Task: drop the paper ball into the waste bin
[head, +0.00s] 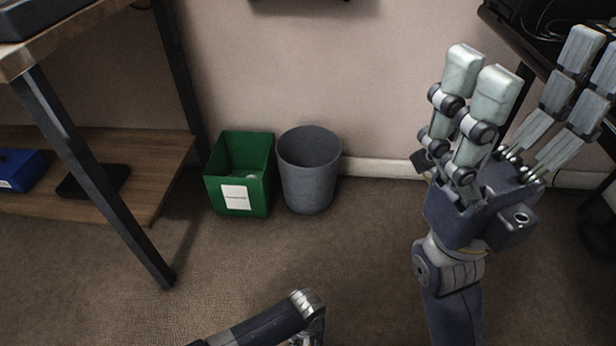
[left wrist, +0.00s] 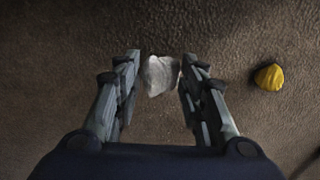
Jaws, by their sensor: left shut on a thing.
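The paper ball (left wrist: 160,78) is white and crumpled. In the left wrist view it sits between the fingertips of my left gripper (left wrist: 160,60), which is shut on it. In the head view a link of my left arm shows at the bottom edge, but the gripper and ball do not. A grey round waste bin (head: 308,180) stands on the floor by the wall, open at the top. My right gripper (head: 535,65) is at the right of the head view, fingers up, spread open and empty.
A green square bin (head: 262,190) with a white label stands left of the grey bin, with something pale inside. A wooden-shelved table (head: 120,185) with dark legs is at the left. A yellow lump (left wrist: 269,77) is right of the ball. Carpet before the bins is clear.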

